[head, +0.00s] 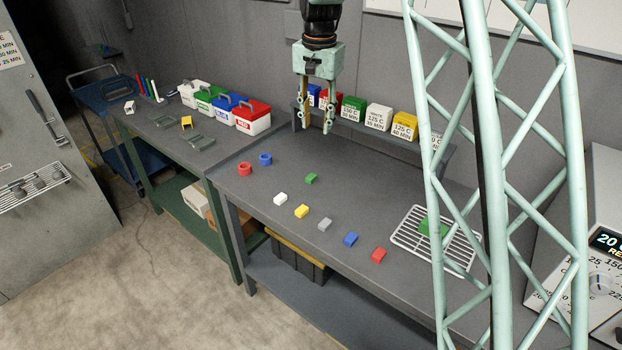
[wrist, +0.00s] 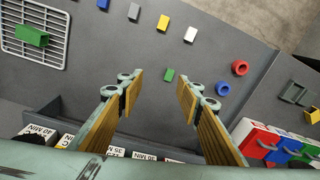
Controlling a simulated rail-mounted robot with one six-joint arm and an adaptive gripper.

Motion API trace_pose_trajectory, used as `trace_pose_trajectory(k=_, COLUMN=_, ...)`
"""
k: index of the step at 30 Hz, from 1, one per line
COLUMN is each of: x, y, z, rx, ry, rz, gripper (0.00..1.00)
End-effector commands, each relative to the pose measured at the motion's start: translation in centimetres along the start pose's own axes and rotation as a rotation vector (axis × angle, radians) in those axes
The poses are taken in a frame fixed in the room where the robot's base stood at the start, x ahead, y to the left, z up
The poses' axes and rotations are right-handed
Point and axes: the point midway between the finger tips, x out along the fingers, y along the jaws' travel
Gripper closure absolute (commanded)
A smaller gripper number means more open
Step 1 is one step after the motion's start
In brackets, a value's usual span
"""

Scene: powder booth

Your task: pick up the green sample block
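A small green block (head: 311,178) lies on the grey bench, behind the row of small coloured blocks. In the wrist view the green block (wrist: 169,75) shows between and just beyond my fingertips. A second, larger green block (head: 433,228) rests on the wire rack at the right and shows at the upper left in the wrist view (wrist: 32,36). My gripper (head: 317,127) hangs pointing down above the back of the bench, its fingers apart with nothing between them. The open fingers also show in the wrist view (wrist: 159,88).
White (head: 280,199), yellow (head: 302,211), grey (head: 325,224), blue (head: 351,239) and red (head: 379,255) blocks lie in a row in front. Red (head: 245,169) and blue (head: 265,159) rings lie left. Labelled boxes (head: 378,117) stand along the back shelf.

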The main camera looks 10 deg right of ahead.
Motion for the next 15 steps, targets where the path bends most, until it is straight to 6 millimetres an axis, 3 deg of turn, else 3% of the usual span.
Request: trace_pose_trajectory(k=15, x=8.7, y=-3.3, z=-4.8, rx=0.106, ry=-0.033, rz=0.029, gripper=0.67)
